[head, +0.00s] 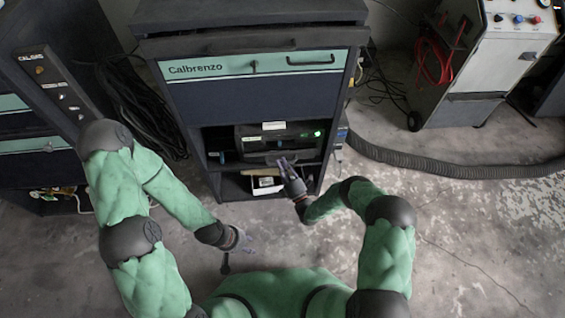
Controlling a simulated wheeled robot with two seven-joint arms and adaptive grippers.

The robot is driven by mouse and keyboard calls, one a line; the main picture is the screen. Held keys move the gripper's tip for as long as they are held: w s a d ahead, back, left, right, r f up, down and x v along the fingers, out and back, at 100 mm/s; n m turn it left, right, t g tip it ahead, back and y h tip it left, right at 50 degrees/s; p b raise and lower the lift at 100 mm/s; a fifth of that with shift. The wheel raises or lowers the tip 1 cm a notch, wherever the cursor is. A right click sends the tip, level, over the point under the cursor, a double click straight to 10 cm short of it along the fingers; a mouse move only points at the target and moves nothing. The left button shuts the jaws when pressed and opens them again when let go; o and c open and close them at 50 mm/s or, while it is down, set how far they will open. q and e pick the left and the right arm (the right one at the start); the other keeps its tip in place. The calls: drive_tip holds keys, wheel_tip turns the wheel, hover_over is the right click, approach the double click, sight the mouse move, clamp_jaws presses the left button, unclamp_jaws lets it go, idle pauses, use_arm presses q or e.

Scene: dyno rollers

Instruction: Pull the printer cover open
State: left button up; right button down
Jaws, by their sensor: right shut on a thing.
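A black printer (258,139) with a green light sits on a shelf inside the dark blue Calbrenzo cabinet (250,98). Its front cover (262,157) faces me along the lower front edge; how far it stands open is too small to tell. My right gripper (284,163) is at the right part of this front edge, shut on what looks like the cover's edge. The contact is partly hidden by the fingers. My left gripper (247,243) is low over the floor, in front of the cabinet and away from the printer, with its fingers apart.
A lower shelf holds a white box (266,185) and a tan item. A teal drawer (300,62) with a handle is above. A ribbed hose (450,165) and a white-grey machine (495,50) stand right. Cables lie left. The floor in front is clear.

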drive_tip(key=shift+d, duration=0.1)
idle(0.4)
drive_tip(key=c, duration=1.5)
unclamp_jaws()
drive_tip(key=v, duration=1.2)
drive_tip(key=shift+f, duration=0.25)
drive_tip(key=shift+c, duration=0.3)
